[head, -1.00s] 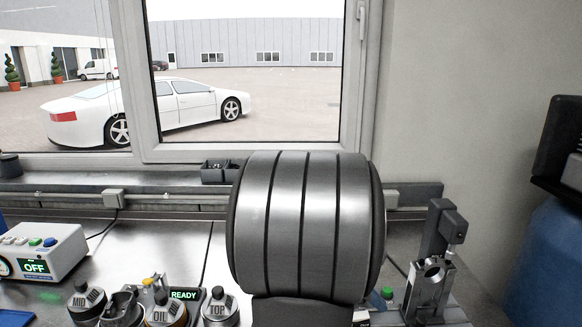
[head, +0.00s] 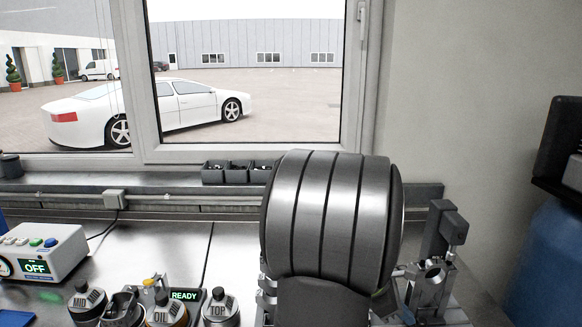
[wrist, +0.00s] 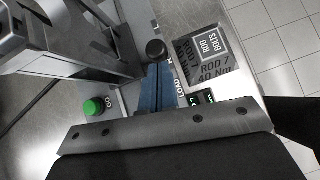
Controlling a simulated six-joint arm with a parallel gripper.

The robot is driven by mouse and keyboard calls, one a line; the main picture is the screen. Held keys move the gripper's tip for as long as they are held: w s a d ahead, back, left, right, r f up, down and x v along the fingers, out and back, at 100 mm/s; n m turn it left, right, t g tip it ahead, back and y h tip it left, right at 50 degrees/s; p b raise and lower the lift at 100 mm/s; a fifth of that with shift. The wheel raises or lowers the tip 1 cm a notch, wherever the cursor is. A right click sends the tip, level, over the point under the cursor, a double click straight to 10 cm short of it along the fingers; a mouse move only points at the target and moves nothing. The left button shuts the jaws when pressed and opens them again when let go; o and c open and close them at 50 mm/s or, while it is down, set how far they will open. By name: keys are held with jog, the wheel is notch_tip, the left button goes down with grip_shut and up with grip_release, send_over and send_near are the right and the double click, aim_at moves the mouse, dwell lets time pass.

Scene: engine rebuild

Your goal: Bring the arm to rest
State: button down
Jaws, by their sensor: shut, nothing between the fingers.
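My gripper (wrist: 157,88) shows in the wrist view as two blue-grey fingers lying together, with nothing between them. It is over the bench, between a green button (wrist: 93,107) and a dark plate marked with rod bolt text (wrist: 207,62). A dark round knob (wrist: 156,48) is close to the fingertips; I cannot tell whether they touch. In the head view a large grey banded link of my arm fills the middle and hides the gripper.
A metal fixture (head: 428,285) stands right of my arm. Bottles marked MID (head: 86,302), OIL (head: 166,308) and TOP (head: 220,309) stand at the front left, beside a READY display (head: 185,296). A control box (head: 45,252) reads OFF. Small dark bins (head: 238,173) sit below the window.

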jog(key=shift+w+a, duration=0.15)
jog(key=shift+a, duration=0.4)
jog(key=a+f+v, duration=0.1)
jog(key=v, duration=1.1)
jog(key=x, duration=0.9)
jog(key=shift+d+f, duration=0.15)
jog(key=shift+f, duration=0.15)
jog(key=d, duration=0.3)
jog(key=shift+s+d+f, duration=0.25)
jog(key=shift+d+f, duration=0.05)
jog(key=a, duration=1.2)
jog(key=w+a+r+m+y, duration=0.1)
jog(key=a+r+m, duration=0.3)
jog(key=r, duration=0.4)
jog(key=shift+w+a+g+y, duration=0.3)
jog(key=shift+w+a+g, duration=0.05)
jog(key=shift+w+g, duration=0.05)
